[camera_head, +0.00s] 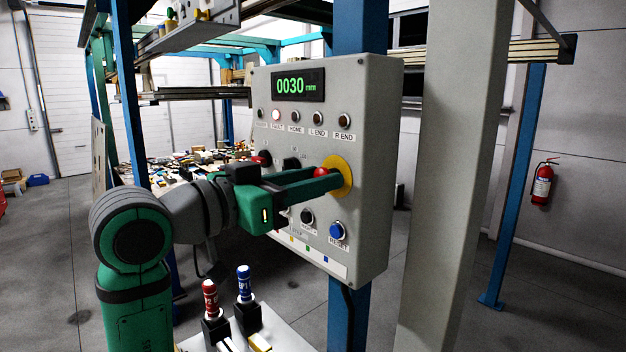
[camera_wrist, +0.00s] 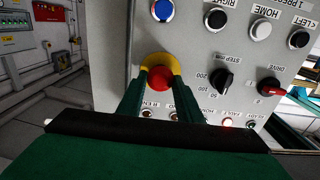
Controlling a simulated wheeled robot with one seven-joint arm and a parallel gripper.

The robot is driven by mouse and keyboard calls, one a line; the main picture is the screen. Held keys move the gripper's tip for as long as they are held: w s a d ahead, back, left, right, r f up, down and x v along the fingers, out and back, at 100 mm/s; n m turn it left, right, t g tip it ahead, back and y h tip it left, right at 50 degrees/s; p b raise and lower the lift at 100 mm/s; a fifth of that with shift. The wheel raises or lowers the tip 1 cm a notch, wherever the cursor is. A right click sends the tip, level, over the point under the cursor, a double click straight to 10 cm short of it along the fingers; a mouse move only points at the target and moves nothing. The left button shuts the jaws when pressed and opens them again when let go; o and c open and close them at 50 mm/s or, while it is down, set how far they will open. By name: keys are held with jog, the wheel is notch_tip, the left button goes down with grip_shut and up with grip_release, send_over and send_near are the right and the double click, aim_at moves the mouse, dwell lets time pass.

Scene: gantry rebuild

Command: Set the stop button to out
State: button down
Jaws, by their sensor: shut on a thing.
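The stop button is a red mushroom head (camera_head: 320,172) on a yellow round plate (camera_head: 342,176), at the right of the grey control panel (camera_head: 375,110). It also shows in the wrist view as a red knob (camera_wrist: 159,78) on a yellow ring. My gripper (camera_head: 318,181) reaches the button from the left, with its green fingers closed around the red head. In the wrist view my gripper (camera_wrist: 160,88) has a finger on each side of the knob. Whether the button is in or out is hard to tell from these frames.
The panel display (camera_head: 298,86) reads 0030 mm. A blue reset button (camera_head: 337,231) and a black button (camera_head: 307,216) sit just below the stop button. A black selector knob (camera_wrist: 221,79) and a red-handled drive switch (camera_wrist: 270,87) are nearby. A grey pillar (camera_head: 452,180) stands right of the panel.

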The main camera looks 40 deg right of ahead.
jog(key=shift+a, duration=0.7)
jog(key=c, duration=1.3)
grip_release()
jog(key=shift+s, duration=0.1)
jog(key=a, duration=1)
jog(key=shift+s+a, duration=0.4)
